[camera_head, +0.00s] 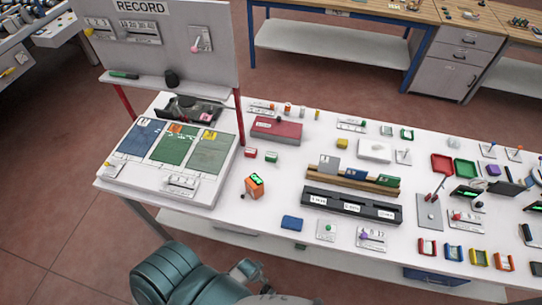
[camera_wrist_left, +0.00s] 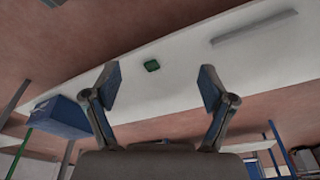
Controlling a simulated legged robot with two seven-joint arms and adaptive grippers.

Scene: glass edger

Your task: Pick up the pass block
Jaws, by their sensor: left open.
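No readable label marks a pass block, so I cannot tell for sure which one it is. A small green block (camera_head: 271,157) and a small red block (camera_head: 250,153) lie side by side on the white table, in front of the dark red box. My left arm comes in at the bottom of the head view, and its gripper (camera_head: 252,272) is low, short of the table's front edge and apart from both blocks. In the left wrist view the left gripper (camera_wrist_left: 155,90) is open with nothing between its fingers. A green piece (camera_wrist_left: 152,65) shows on a pale surface beyond it. My right gripper is not in view.
The white table (camera_head: 265,205) is crowded. An orange block with a green display (camera_head: 254,186) and a blue block (camera_head: 292,223) stand near its front. The RECORD board (camera_head: 165,45) rises at back left. A long black rack (camera_head: 352,206) lies mid-table. A blue box (camera_wrist_left: 62,117) shows in the wrist view.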

